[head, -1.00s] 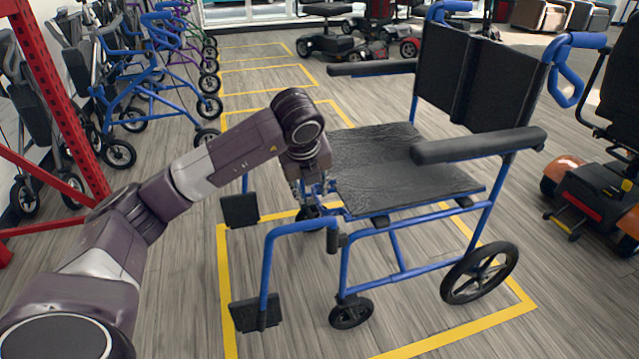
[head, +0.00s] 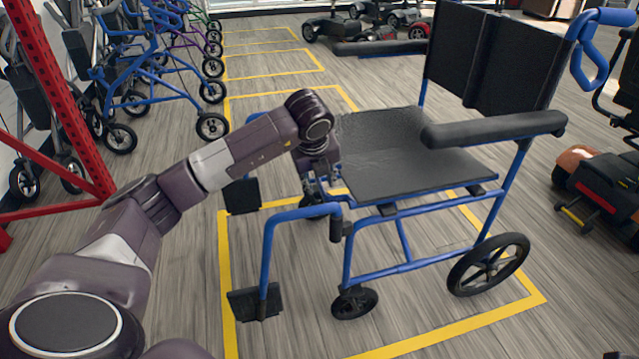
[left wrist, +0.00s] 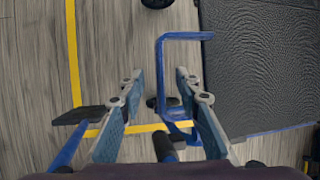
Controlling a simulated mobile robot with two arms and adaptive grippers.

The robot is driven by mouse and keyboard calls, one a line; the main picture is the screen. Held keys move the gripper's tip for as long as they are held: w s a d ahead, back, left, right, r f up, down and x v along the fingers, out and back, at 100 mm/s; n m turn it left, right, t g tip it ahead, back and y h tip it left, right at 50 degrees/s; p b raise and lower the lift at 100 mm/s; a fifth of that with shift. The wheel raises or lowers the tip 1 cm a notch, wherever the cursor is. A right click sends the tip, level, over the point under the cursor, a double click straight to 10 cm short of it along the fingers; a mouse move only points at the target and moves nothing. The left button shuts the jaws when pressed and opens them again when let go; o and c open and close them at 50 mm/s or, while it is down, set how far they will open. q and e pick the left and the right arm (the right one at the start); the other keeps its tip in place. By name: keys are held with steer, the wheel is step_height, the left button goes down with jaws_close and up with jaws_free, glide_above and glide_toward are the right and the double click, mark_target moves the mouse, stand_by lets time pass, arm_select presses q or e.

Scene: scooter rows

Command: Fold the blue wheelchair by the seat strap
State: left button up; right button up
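The blue wheelchair (head: 405,262) stands unfolded, with its black seat (head: 410,165) spread flat and its black backrest (head: 500,62) upright. My left gripper (head: 314,190) points down just in front of the seat's front edge, partly hidden by its own wrist. In the left wrist view its two fingers (left wrist: 158,76) are wide apart with nothing held. A bent blue tube (left wrist: 185,36) of the wheelchair shows between and beyond the right finger, and the seat (left wrist: 255,65) lies to the right. I cannot make out a seat strap. My right gripper is not in view.
The wheelchair stands within yellow floor lines (head: 224,270). A red metal rack (head: 62,100) and blue walkers (head: 150,70) are at the left. A scooter (head: 605,190) stands close at the right. Grey floor is clear at the front.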

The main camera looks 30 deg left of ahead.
arm_select(q)
steer(key=shift+c, duration=0.7)
jaws_close()
steer(key=shift+r, duration=0.2)
